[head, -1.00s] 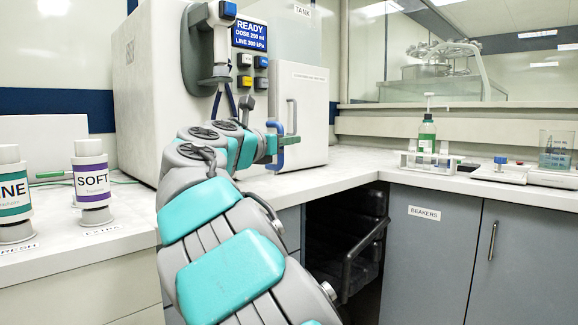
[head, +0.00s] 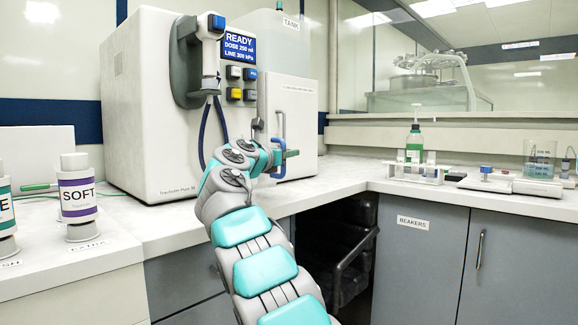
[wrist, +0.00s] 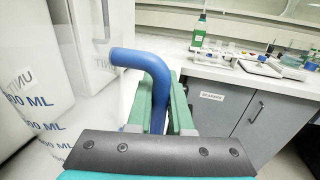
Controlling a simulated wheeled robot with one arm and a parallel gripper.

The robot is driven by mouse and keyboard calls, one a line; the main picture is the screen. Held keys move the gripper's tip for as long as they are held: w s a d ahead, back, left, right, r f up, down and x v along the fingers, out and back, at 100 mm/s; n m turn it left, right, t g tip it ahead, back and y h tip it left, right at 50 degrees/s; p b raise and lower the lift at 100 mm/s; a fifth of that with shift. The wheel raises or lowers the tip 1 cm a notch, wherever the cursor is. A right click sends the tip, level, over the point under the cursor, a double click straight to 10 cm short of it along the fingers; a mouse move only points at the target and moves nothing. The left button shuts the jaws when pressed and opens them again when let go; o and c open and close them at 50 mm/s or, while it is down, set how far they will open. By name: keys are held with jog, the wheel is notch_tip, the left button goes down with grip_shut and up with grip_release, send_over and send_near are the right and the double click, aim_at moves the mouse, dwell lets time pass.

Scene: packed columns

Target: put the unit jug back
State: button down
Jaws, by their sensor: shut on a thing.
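The unit jug (wrist: 45,110) shows at the left of the wrist view as a clear, pale wall with "UNIT" and ML markings. Its blue handle (wrist: 158,72) is between the green fingers of my gripper (wrist: 160,105), which is shut on it. In the head view, my gripper (head: 281,158) and the blue handle (head: 277,168) are in front of the white dispenser (head: 150,110), above the counter. The jug's body is not clear there, hidden behind my arm or too pale to make out. The dispenser screen reads READY, DOSE 250 ml.
A SOFT bottle (head: 77,197) stands at the left counter edge. A white tank (head: 290,45) is behind the dispenser. A green bottle (head: 414,145), rack (head: 415,172) and beaker (head: 540,160) stand on the right counter. A dark opening (head: 335,250) is below the corner, beside the BEAKERS cabinet (head: 415,250).

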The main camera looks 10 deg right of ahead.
jog(key=shift+w+f+b, duration=0.1)
jog(key=shift+f+b, duration=1.3)
jog(key=shift+f, duration=0.5)
jog(key=shift+r, duration=0.15)
jog(key=c, duration=0.8)
grip_release()
send_near(285, 167)
jog(key=w, duration=0.2)
jog(key=shift+s+d+p, duration=0.2)
jog(key=shift+s+p, duration=0.05)
jog(key=shift+p, duration=0.05)
